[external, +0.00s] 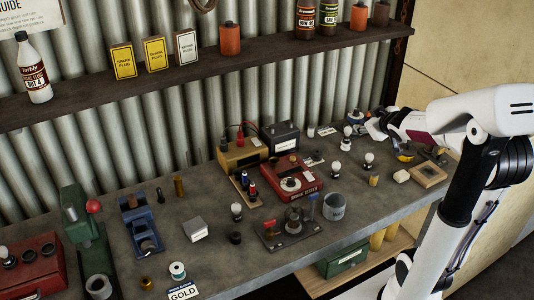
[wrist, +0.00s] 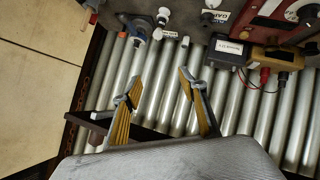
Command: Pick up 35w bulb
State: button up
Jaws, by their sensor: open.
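One bulb (external: 346,131) is at the back right, a second (external: 369,159) and a third (external: 337,167) are a little in front. Another bulb (external: 237,211) stands near the middle. I cannot read which one is 35w. In the wrist view one bulb (wrist: 163,15) and another (wrist: 207,17) are at the top, beyond the fingertips. My gripper (wrist: 160,82) is open and empty at the back right end of the bench, apart from the bulbs.
A red tester (external: 291,181), a grey cup (external: 334,207) and a wooden frame (external: 429,174) stand on the bench. Corrugated wall and a shelf (external: 215,65) bound the back.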

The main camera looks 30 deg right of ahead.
jog(key=w+d+f+n+t+y, duration=0.1)
jog(key=w+d+f+n+t, duration=0.15)
jog(key=w, duration=0.35)
jog(key=n+g+y, duration=0.3)
jog(key=n+y, duration=0.2)
jog(key=y, duration=0.8)
send_near(336, 170)
jog(key=w, duration=0.3)
jog(key=shift+w+a+r+m+t, duration=0.25)
jog(key=shift+w+a+r, duration=0.05)
jog(key=shift+a+r, duration=0.05)
jog(key=shift+s+a+f, duration=0.15)
jog(key=shift+s+f, duration=0.1)
jog(key=shift+s, duration=0.45)
jog(key=shift+w, duration=0.1)
jog(key=shift+x, duration=1.25)
